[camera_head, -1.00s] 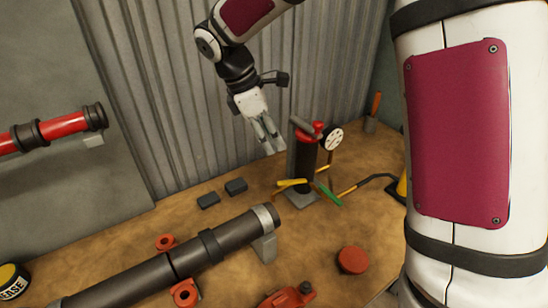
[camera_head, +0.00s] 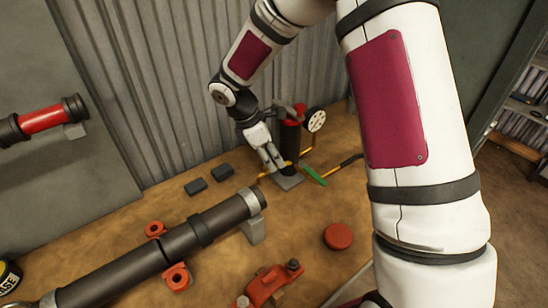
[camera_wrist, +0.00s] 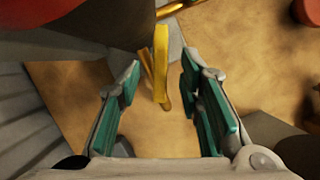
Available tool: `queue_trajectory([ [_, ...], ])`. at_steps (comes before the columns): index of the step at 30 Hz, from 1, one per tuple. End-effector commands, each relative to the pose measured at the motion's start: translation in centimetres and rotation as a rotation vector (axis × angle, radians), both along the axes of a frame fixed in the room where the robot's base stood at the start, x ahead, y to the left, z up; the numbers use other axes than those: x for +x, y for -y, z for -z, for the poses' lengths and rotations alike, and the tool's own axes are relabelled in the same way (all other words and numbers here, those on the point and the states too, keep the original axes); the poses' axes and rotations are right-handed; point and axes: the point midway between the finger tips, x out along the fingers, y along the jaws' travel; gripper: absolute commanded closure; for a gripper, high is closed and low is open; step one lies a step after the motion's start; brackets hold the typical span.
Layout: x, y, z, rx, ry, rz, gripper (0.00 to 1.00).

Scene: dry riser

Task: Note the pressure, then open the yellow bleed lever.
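The dark riser post (camera_head: 290,140) with a red top stands on a grey plate at the back of the bench. A round white pressure gauge (camera_head: 316,120) sits beside its top; its reading is too small to make out. The yellow bleed lever (camera_wrist: 161,55) projects between my open fingers in the wrist view, with gaps on both sides. In the head view my gripper (camera_head: 276,163) is low at the left of the post, partly hiding the yellow lever (camera_head: 262,175). A green lever (camera_head: 313,174) lies to the right of the post's foot.
A dark pipe (camera_head: 165,246) on supports lies across the front left. A red cap (camera_head: 338,236) and an orange clamp (camera_head: 268,283) lie in front. The corrugated wall (camera_head: 150,90) stands close behind.

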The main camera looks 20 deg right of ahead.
Motion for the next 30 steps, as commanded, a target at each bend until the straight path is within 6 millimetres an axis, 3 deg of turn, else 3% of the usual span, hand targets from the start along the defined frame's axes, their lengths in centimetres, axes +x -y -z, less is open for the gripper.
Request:
queue_trajectory([
  [13, -0.04, 0.43, 0.98, 0.000, 0.000, 0.000, 0.67],
  [18, -0.04, 0.41, 0.97, 0.001, 0.000, 0.000, 1.00],
  [25, -0.02, 0.40, 0.94, 0.001, 0.001, -0.009, 1.00],
  [30, 0.27, 0.39, 0.89, 0.000, 0.001, -0.165, 1.00],
])
